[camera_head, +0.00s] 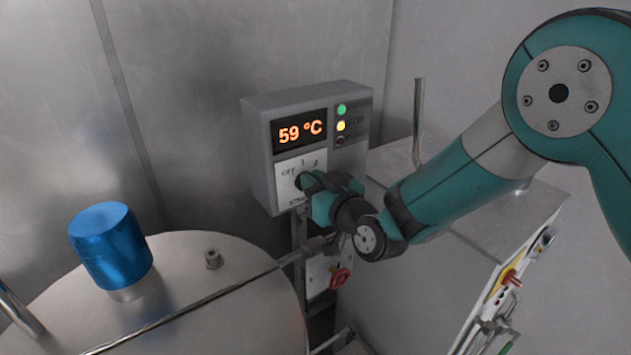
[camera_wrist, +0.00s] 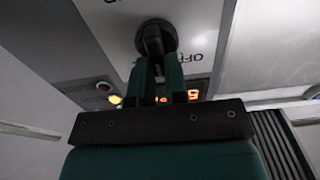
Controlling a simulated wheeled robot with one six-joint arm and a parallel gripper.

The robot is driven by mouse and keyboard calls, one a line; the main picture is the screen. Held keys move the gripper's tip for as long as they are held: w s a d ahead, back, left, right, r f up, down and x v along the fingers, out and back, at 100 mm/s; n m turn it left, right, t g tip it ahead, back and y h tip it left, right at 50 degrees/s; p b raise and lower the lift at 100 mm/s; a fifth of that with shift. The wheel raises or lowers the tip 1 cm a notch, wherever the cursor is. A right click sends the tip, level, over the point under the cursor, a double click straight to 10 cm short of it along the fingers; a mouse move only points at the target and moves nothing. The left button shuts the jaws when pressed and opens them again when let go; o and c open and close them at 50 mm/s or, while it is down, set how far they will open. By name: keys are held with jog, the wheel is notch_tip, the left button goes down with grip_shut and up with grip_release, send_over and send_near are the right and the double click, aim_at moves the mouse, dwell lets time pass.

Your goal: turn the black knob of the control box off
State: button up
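In the head view the knob (camera_head: 299,181) shows only partly behind my gripper. My gripper (camera_wrist: 156,62) is at the knob, its two green fingers close together on either side of the knob's bar. The fingers appear to be shut on it. In the head view my gripper (camera_head: 306,186) reaches the plate from the right.
Green (camera_head: 342,109) and yellow (camera_head: 341,126) lamps are lit on the box, above a dark red one. A metal vessel lid with a blue cylinder (camera_head: 110,245) stands at lower left. A red handle (camera_head: 341,278) is below the box. A metal machine (camera_head: 500,225) stands at right.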

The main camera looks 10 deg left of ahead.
jog(key=shift+d, duration=0.1)
grip_shut()
jog(key=shift+f+n+b, duration=0.15)
jog(key=shift+n+b, duration=0.15)
jog(key=shift+b, duration=0.45)
jog(key=n+b, duration=0.2)
jog(key=b, duration=0.3)
jog(key=n+b, duration=0.3)
jog(key=b, duration=0.3)
jog(key=s+a+n+b, duration=0.1)
jog(key=n+b, duration=0.2)
jog(key=b, duration=0.2)
jog(key=shift+f, duration=0.15)
jog(key=shift+n+b, duration=0.3)
jog(key=shift+b, duration=0.1)
jog(key=o, duration=0.7)
grip_release()
